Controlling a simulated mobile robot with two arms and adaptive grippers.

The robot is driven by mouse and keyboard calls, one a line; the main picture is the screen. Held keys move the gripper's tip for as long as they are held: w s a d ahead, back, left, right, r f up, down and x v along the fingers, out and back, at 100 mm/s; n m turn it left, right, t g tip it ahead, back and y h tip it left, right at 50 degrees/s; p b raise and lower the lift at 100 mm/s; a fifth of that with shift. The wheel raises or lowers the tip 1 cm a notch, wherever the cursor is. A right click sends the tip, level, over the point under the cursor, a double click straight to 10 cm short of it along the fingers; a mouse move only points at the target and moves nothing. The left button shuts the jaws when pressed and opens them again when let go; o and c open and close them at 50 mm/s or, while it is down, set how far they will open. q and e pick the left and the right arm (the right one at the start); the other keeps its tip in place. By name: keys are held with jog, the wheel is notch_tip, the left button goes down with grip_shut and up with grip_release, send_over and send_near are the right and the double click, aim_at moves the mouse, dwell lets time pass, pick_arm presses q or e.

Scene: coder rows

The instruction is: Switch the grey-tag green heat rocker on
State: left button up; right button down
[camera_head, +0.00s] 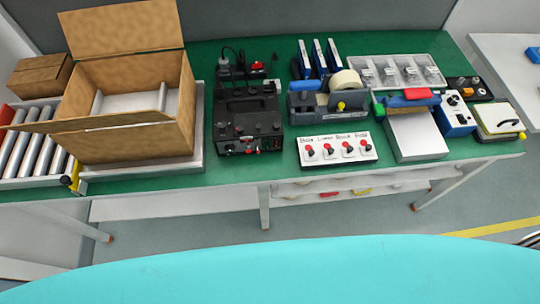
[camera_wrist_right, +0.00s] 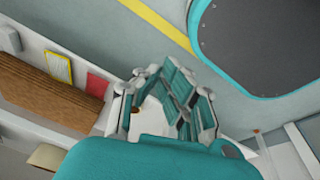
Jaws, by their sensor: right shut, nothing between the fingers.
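I cannot make out the grey-tag green heat rocker at this size. A blue-and-white control box (camera_head: 454,116) with a dial and small dark controls stands at the right of the green bench. It is beside a white-topped device with a red handle (camera_head: 417,93) and green and blue parts. A black unit (camera_head: 247,124) with small red and green details sits mid-bench. My right gripper (camera_wrist_right: 174,98) shows in the right wrist view with its teal-padded fingers shut and empty. It is away from these devices. My left gripper is not in view.
A white panel (camera_head: 338,149) with several red-topped switches lies at the bench's front. An open cardboard box (camera_head: 128,108), a tape dispenser (camera_head: 325,103) and a parts tray (camera_head: 398,73) crowd the bench. A small dark control box (camera_head: 468,88) stands behind. The front strip of bench is partly clear.

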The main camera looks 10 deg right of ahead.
jog(key=w+r+n+t+b, duration=0.2)
jog(key=w+r+t+b, duration=0.15)
jog(key=w+r, duration=0.75)
jog(key=w+a+r+n+t+y+b, duration=0.1)
jog(key=w+a+r+n+t, duration=0.1)
jog(key=r, duration=0.4)
jog(key=w+a+r+n+t+y+b, duration=0.1)
jog(key=w+a+r+n+t+b, duration=0.1)
jog(key=w+r+n, duration=0.2)
jog(key=w+a+r+n+t+y+b, duration=0.1)
jog(key=w+r+n+t, duration=0.1)
jog(key=w+r, duration=0.4)
jog(key=shift+w+a+r+n+t+b, duration=0.1)
jog(key=shift+a+r+n+t+b, duration=0.1)
jog(key=shift+r, duration=0.8)
jog(key=shift+a+r+n+t+b, duration=0.1)
jog(key=shift+a+r+n+t, duration=0.1)
jog(key=shift+r, duration=0.75)
jog(key=s+a+r+n+g+y, duration=0.1)
jog(key=s+a+n+y, duration=0.3)
jog(key=n, duration=0.7)
jog(key=a+r+y, duration=0.1)
jog(key=a+y, duration=0.1)
jog(key=y, duration=0.2)
jog(key=shift+a+r+y, duration=0.2)
jog(key=shift+r+y, duration=0.1)
jog(key=shift+y, duration=0.1)
jog(key=shift+s, duration=0.1)
